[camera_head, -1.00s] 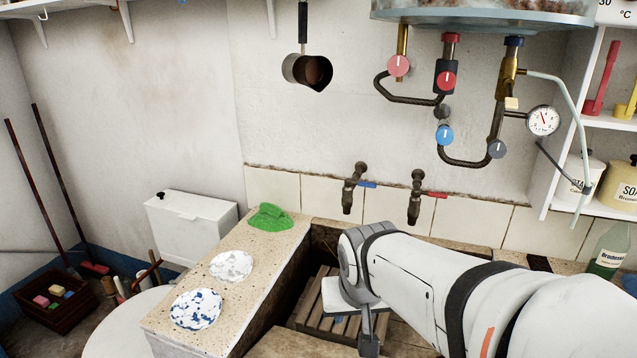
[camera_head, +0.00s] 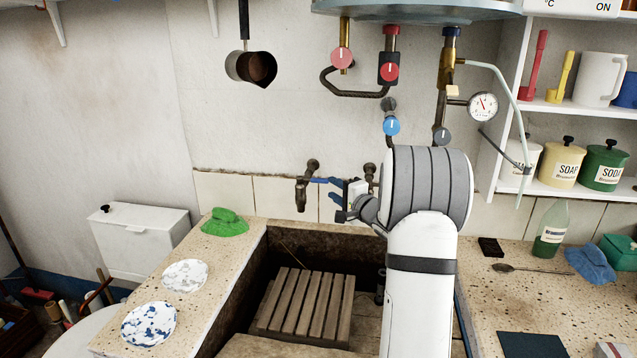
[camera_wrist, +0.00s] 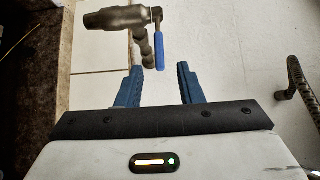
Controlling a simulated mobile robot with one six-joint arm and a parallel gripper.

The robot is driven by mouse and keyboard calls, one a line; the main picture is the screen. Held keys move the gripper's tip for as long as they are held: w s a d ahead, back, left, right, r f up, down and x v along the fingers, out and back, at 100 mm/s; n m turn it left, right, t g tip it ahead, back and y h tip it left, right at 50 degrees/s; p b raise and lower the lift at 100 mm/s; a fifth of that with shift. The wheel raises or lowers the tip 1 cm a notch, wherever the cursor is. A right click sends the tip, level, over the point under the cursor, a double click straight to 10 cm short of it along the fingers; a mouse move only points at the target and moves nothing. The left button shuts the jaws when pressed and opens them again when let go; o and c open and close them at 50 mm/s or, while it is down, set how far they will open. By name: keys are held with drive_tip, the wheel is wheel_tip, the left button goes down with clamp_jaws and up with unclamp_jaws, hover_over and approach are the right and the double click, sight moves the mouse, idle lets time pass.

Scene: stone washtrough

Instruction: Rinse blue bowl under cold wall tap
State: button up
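The cold wall tap (camera_head: 302,192) with its blue lever is on the tiled wall above the trough. The wrist view shows the tap body (camera_wrist: 115,18) and the blue lever (camera_wrist: 159,52). My gripper (camera_head: 328,190) is beside this lever at the wall. In the wrist view my gripper (camera_wrist: 158,72) is open and empty, with the lever just ahead of the gap between its fingers. I cannot tell whether they touch. A blue-and-white speckled bowl (camera_head: 149,323) lies on the left stone ledge, away from my gripper.
A white speckled dish (camera_head: 185,276) and a green cloth (camera_head: 225,223) lie on the ledge. A slatted wooden rack (camera_head: 305,302) sits in the trough (camera_head: 268,250). The second tap (camera_head: 370,172) is mostly hidden by my arm. A pressure gauge (camera_head: 483,106) and pipework hang above.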

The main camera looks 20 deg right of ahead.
sight(323, 182)
drive_tip(key=w, duration=0.2)
drive_tip(key=w+a, duration=0.1)
drive_tip(key=w, duration=0.4)
drive_tip(key=shift+w+a+p, duration=0.25)
drive_tip(key=shift+p, duration=0.1)
drive_tip(key=shift+c, duration=0.3)
clamp_jaws()
